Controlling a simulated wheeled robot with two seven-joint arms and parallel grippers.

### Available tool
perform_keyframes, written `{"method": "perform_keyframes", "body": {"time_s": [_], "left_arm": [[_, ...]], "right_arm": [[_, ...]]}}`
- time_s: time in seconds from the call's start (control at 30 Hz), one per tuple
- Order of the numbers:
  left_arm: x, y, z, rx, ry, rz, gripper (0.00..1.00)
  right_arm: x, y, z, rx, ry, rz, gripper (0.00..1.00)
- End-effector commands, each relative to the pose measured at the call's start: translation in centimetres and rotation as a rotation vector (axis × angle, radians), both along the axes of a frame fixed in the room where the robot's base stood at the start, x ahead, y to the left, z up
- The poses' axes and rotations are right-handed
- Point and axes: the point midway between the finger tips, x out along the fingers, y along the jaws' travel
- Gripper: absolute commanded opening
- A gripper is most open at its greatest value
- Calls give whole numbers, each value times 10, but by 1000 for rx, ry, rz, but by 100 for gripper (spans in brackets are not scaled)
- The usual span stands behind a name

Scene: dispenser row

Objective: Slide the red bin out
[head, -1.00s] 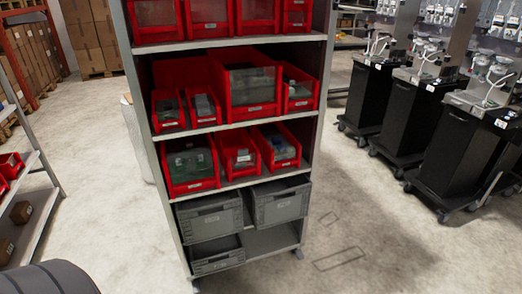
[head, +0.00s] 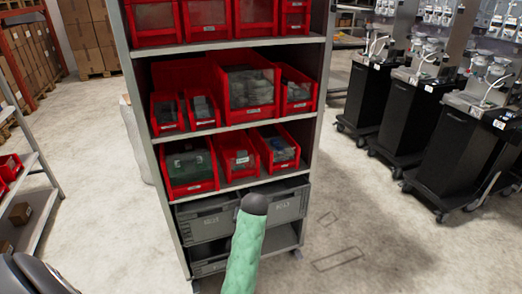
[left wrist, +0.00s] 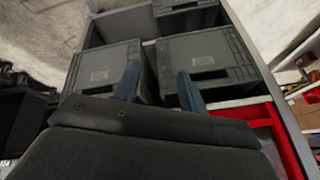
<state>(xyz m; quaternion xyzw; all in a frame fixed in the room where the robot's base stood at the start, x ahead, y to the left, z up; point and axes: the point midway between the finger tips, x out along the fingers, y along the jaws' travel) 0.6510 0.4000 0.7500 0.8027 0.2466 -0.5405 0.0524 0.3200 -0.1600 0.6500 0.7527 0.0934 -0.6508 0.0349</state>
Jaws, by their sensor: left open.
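Several red bins stand on the shelf rack in the head view: a large one (head: 262,112) and a right one (head: 298,106) on the middle shelf, and a left bin (head: 192,188), a centre bin (head: 240,171) and a right bin (head: 284,163) on the shelf below. I cannot tell which one is meant. In the left wrist view my left gripper (left wrist: 157,78) is open, with its two blue fingers apart in front of grey bins and nothing seen between them. A red bin edge (left wrist: 288,135) shows at the lower right there. My right gripper is not in view.
Grey crates (head: 209,221) fill the bottom of the rack. A green form with a dark rounded tip (head: 246,248) covers part of them; I cannot tell what it is. Black carts (head: 465,150) stand at the right. Open floor (head: 365,220) lies between.

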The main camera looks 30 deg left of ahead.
Motion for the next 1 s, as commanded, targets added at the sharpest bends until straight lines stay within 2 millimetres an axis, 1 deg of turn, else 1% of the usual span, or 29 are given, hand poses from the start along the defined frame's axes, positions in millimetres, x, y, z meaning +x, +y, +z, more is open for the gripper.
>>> {"method": "perform_keyframes", "body": {"time_s": [0.03,0.23,0.4,0.5,0.63,0.8,0.9,1.0], "left_arm": [[17,10,10,-2,-13,31,42],[69,44,41,-13,-43,146,42],[110,65,68,-37,-62,228,42],[133,74,83,-55,-70,270,42],[162,81,105,-85,-78,316,42],[199,83,134,-127,-84,360,42],[214,82,147,-147,-86,375,42],[225,80,156,-159,-85,382,42]], "right_arm": [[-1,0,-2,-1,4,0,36],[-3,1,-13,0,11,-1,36],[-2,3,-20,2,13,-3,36],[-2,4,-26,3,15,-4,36],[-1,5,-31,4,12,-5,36],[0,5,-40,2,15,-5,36],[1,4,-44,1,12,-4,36],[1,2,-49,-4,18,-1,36]]}}
